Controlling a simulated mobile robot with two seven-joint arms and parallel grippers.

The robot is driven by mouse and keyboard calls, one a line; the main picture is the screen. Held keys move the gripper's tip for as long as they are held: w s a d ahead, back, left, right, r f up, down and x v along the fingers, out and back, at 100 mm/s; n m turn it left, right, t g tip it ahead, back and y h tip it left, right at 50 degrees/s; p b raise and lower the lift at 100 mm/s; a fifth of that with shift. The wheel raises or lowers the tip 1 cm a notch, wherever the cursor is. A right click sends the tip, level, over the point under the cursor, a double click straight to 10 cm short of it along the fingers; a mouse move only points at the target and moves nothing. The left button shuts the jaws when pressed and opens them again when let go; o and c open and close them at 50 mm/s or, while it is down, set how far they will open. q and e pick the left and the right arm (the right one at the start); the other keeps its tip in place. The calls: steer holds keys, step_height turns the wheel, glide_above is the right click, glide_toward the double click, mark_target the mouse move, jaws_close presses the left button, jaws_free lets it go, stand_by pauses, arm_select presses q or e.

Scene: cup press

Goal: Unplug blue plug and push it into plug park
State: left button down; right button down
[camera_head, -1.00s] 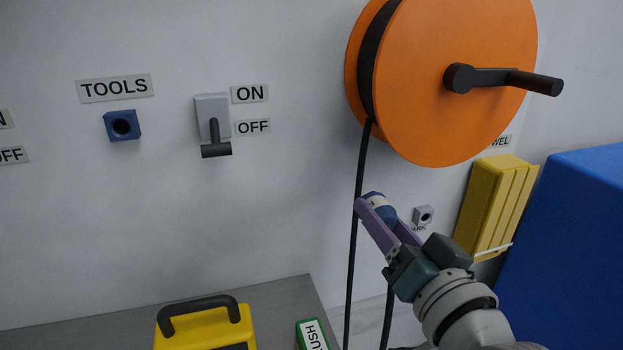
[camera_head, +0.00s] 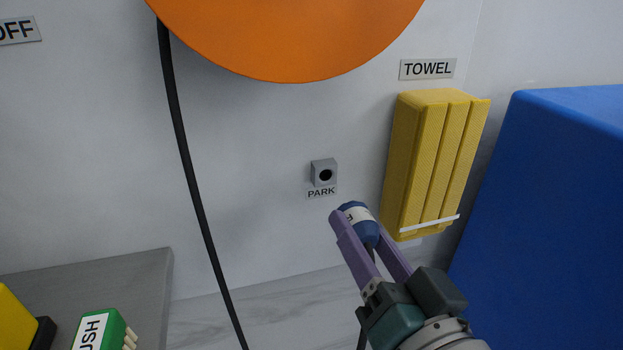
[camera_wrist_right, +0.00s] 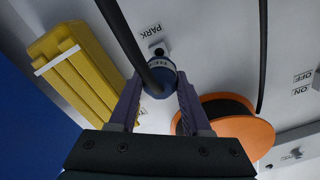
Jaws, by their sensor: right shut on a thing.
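The blue plug (camera_head: 358,220) has a white label band and a black cable. My right gripper (camera_head: 362,226) is shut on it, with purple fingers on either side. The plug also shows between the fingers in the right wrist view (camera_wrist_right: 161,78). The plug park (camera_head: 323,173) is a small grey wall block with a dark round hole and a PARK label under it. In the head view the plug is below and to the right of the park, apart from it. In the right wrist view the park (camera_wrist_right: 158,48) lies just beyond the plug. My left gripper is not in view.
A yellow towel holder (camera_head: 432,165) hangs on the wall right of the plug. A large blue block (camera_head: 550,200) stands at the right. The orange reel (camera_head: 285,35) is above, and its black cable (camera_head: 190,170) hangs down left of the park. A grey bench (camera_head: 120,280) is at lower left.

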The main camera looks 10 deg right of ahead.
mark_target(345, 207)
steer(key=shift+w, duration=0.55)
steer(key=shift+w+b, duration=0.9)
steer(key=shift+w, duration=1.5)
steer(key=shift+w+a+b, duration=0.1)
steer(key=shift+w+b, duration=0.4)
steer(key=shift+w, duration=0.95)
